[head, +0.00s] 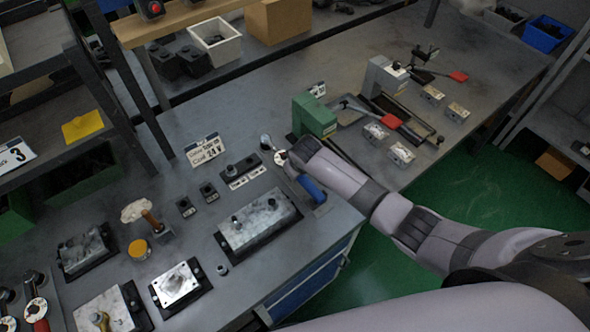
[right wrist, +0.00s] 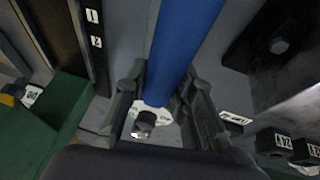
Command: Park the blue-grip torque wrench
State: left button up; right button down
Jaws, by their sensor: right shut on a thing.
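The blue-grip torque wrench (head: 313,190) is at my right gripper (head: 286,163), near the bench's front edge. A white dial (head: 280,158) shows beside the gripper. In the right wrist view, the blue grip (right wrist: 186,45) runs down between the two fingers of my right gripper (right wrist: 165,112), which is shut on the wrench. A white dial part with a dark knob (right wrist: 145,119) shows below the grip between the fingers. My wrist hides part of the wrench in the head view. I cannot tell whether the wrench touches the bench. My left gripper is not in view.
A grey valve block (head: 258,222) lies left of the wrench, and a green block (head: 313,115) stands behind it. A strip numbered 1 and 2 (right wrist: 93,25) shows in the wrist view. A red-grip wrench (head: 40,322) is at the lower left. A sign (head: 206,150) stands behind.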

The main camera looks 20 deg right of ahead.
jog(key=shift+f, duration=0.1)
jog(key=c, duration=1.3)
grip_release()
jog(key=shift+s+f, duration=0.1)
jog(key=shift+f, duration=0.05)
jog(key=v, duration=1.2)
